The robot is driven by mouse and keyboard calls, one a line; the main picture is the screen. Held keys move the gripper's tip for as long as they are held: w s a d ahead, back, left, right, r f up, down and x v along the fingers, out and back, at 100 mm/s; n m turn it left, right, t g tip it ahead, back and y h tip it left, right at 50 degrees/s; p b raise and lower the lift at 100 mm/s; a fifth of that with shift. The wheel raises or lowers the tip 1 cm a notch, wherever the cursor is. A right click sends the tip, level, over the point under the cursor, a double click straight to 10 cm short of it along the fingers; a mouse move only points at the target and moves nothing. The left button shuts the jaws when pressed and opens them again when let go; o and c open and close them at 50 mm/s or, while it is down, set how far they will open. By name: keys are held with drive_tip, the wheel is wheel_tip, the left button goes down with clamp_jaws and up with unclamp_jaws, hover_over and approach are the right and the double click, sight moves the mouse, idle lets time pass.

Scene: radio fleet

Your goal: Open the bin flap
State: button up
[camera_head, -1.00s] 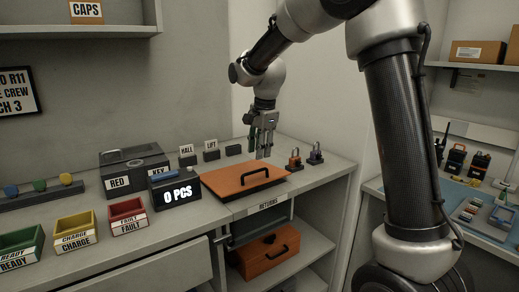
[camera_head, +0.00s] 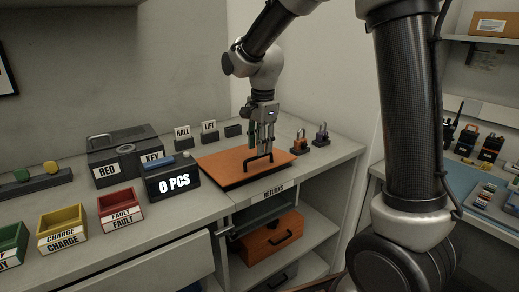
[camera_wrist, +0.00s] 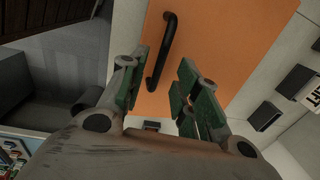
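The bin flap is an orange panel (camera_head: 225,166) lying flat and closed in the counter top, above the RETURNS label (camera_head: 273,192). A black bar handle (camera_head: 258,160) stands on it. My gripper (camera_head: 261,150) points down over the flap, at the handle. In the wrist view my gripper (camera_wrist: 162,85) is open, with green-padded fingers apart. There the handle (camera_wrist: 161,55) runs up from between the fingertips against the orange flap (camera_wrist: 225,35). I cannot tell whether a finger touches it.
A display reading 0 PCS (camera_head: 173,183) and a grey RED KEY box (camera_head: 124,155) stand left of the flap. Padlocks (camera_head: 300,142) stand to its right. An orange case (camera_head: 270,238) sits on the shelf below. Red (camera_head: 120,208) and yellow (camera_head: 62,229) bins stand at the front left.

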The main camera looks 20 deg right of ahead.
drive_tip(key=shift+w+f, duration=0.1)
drive_tip(key=shift+f, duration=1.1)
drive_tip(key=shift+c, duration=0.5)
clamp_jaws()
drive_tip(key=shift+r, duration=0.15)
